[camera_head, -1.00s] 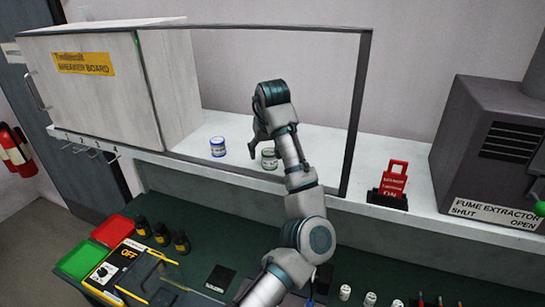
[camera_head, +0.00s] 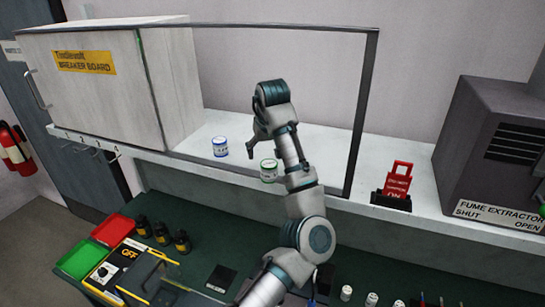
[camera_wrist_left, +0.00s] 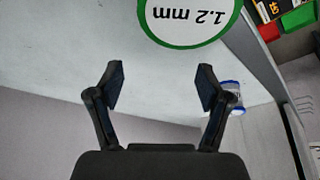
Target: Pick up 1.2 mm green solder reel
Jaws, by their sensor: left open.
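The green-rimmed solder reel (camera_head: 269,171) stands on the white shelf near its front edge, just below my left gripper in the head view. In the left wrist view, its white top, marked "1.2 mm" (camera_wrist_left: 187,14), is cut off by the top edge. My left gripper (camera_head: 258,150) is open and empty. In the left wrist view, its fingers (camera_wrist_left: 160,84) are spread with bare shelf between them, and the reel lies beyond the tips, apart from them. My right gripper is not in view.
A blue-rimmed reel (camera_head: 220,147) stands on the shelf left of the green one; it also shows in the left wrist view (camera_wrist_left: 236,96). A dark frame (camera_head: 357,120) rises from the shelf. A red switch (camera_head: 396,183) and fume extractor (camera_head: 490,150) are to the right.

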